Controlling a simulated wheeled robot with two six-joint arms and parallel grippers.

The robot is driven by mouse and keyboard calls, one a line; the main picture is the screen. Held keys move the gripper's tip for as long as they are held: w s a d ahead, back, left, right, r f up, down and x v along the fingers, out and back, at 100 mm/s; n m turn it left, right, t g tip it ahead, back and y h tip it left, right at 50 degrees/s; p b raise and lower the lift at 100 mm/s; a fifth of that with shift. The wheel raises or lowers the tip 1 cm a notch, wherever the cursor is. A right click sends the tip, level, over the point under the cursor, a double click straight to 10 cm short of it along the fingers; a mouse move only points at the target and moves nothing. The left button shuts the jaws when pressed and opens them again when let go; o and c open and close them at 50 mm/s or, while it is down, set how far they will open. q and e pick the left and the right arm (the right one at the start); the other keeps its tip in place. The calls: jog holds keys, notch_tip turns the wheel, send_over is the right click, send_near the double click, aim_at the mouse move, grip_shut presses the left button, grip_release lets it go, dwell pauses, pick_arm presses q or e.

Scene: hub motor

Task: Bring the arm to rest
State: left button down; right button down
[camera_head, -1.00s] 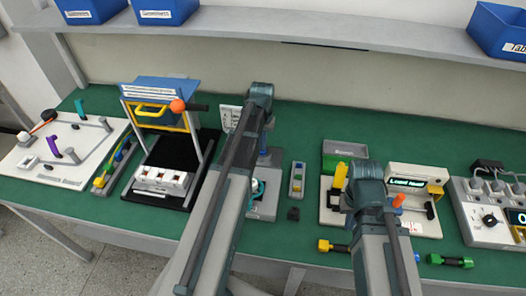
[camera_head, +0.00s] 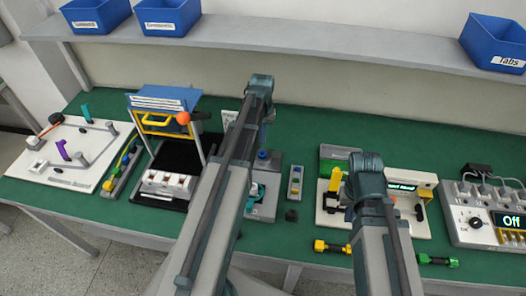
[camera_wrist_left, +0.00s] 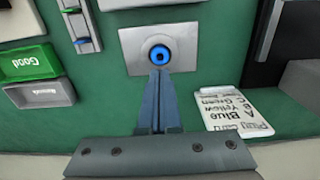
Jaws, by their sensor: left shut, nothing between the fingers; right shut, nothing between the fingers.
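My left arm reaches up the middle of the head view, its wrist (camera_head: 260,88) over the back of the green bench. In the left wrist view my left gripper (camera_wrist_left: 158,78) is shut and empty. Its fingertips point at a round blue button (camera_wrist_left: 159,55) on a grey plate; I cannot tell if they touch it. My right arm comes in from below right of it, its wrist (camera_head: 368,165) above a white fixture (camera_head: 415,224). My right gripper is shut, its fingers mostly hidden behind the wrist.
A black stand with a blue top (camera_head: 165,98), a white board (camera_head: 70,155), a green bin (camera_wrist_left: 30,63) marked Good, a printed card (camera_wrist_left: 232,110) and a control box (camera_head: 478,228) reading Off crowd the bench (camera_head: 310,140). A shelf (camera_head: 330,45) with blue bins hangs behind.

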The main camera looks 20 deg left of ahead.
pick_arm(q)
jog(key=shift+r, duration=0.1)
dwell(0.4)
jog(key=s+d+m, duration=0.3)
jog(key=s+d, duration=0.6)
jog(key=d, duration=0.2)
jog(key=s+d+m+y, duration=0.1)
jog(key=s+d+m, duration=0.2)
jog(key=s+d, duration=0.6)
jog(key=d, duration=0.3)
jog(key=shift+d+m, duration=0.3)
jog(key=shift+s+r, duration=0.1)
